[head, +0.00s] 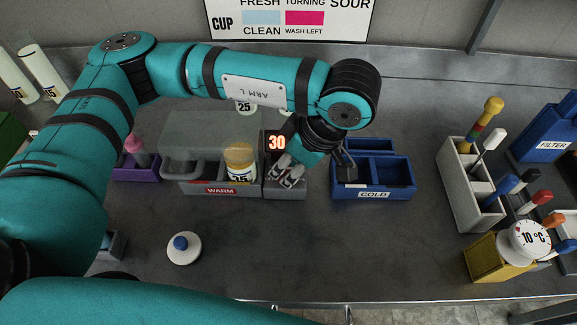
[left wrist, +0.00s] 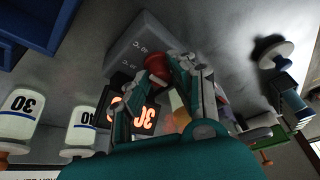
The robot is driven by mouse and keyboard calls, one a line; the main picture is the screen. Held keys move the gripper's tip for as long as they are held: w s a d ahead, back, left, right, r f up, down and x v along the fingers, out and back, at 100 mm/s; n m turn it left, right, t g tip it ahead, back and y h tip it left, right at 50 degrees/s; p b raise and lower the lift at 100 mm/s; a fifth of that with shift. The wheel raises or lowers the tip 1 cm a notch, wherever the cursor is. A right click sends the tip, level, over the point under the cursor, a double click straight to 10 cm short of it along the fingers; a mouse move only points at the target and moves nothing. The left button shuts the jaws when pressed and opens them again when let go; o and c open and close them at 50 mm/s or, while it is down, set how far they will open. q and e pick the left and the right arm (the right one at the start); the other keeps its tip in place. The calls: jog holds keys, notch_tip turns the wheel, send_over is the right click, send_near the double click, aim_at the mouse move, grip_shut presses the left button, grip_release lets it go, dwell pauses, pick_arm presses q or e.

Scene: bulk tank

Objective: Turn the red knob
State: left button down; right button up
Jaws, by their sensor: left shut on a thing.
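The red knob (left wrist: 155,64) shows in the left wrist view between the fingers of my left gripper (left wrist: 167,70), on a grey box (left wrist: 140,40) with small markings. The fingers are closed around the knob and hide part of it. In the head view my left gripper (head: 288,172) points down at the grey box (head: 286,191), and its fingers hide the knob. A black display (head: 277,143) reading an orange 30 stands just behind the fingers. My right gripper is in neither view.
A grey WARM rack (head: 190,184) with a yellow-capped jar (head: 240,163) stands left of the gripper. A blue COLD box (head: 386,193) stands close on the right. A white disc with a blue knob (head: 184,248) lies in front. The front middle of the bench is clear.

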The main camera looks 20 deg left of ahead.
pick_arm(q)
jog(key=c, duration=1.4)
grip_release()
jog(key=v, duration=1.2)
jog(key=shift+r, duration=0.1)
